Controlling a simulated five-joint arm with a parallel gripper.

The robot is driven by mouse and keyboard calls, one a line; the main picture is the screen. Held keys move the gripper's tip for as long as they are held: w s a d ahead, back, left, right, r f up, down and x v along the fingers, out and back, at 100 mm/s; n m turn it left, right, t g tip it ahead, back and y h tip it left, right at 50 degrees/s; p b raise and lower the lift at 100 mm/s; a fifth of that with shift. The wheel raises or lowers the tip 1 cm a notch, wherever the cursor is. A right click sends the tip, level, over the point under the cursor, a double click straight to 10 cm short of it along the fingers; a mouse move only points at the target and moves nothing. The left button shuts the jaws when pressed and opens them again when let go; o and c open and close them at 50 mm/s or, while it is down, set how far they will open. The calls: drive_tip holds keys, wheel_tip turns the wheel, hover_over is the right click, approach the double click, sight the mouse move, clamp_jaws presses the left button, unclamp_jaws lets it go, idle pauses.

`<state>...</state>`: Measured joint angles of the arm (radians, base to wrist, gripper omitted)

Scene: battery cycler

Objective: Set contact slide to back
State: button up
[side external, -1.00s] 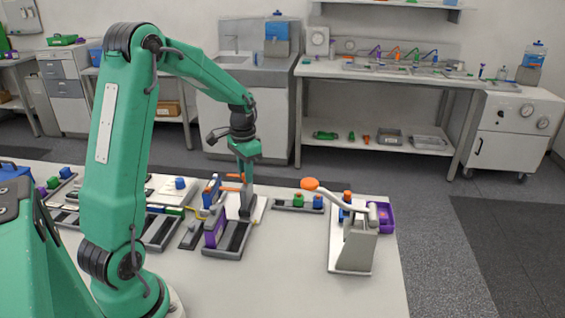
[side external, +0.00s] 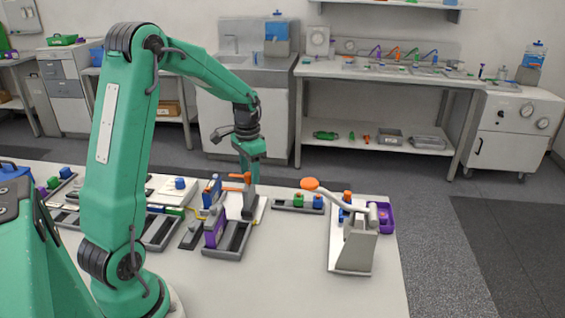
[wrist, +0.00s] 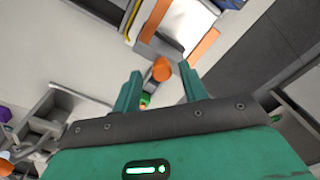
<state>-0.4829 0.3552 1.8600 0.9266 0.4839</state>
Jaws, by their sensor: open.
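A grey fixture (side external: 236,240) with slotted rails stands on the near table, left of centre in the side view. It carries a purple upright block (side external: 215,226), a blue part (side external: 212,190) and an orange-topped grey post (side external: 247,180). I cannot tell for sure which of these is the contact slide. My gripper (side external: 254,178) points down just beyond the orange top. In the wrist view my gripper (wrist: 160,69) is open, its green fingers apart, with an orange rounded part (wrist: 161,68) seen between them. I cannot tell whether they touch it.
The table's front is clear.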

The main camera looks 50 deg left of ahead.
wheel_tip(320, 180, up, 7)
drive_tip(key=shift+r, duration=0.15)
idle(0.4)
drive_tip(key=s+d+r+t, duration=0.1)
drive_tip(key=s+d+r, duration=0.2)
drive_tip(key=d, duration=0.3)
drive_tip(key=s+d+r+t, duration=0.2)
drive_tip(key=s+d+r, duration=0.1)
drive_tip(key=d, duration=0.3)
drive_tip(key=s+d+t, duration=0.2)
drive_tip(key=s+d, duration=0.6)
drive_tip(key=s, duration=0.2)
drive_tip(key=shift+t, duration=0.3)
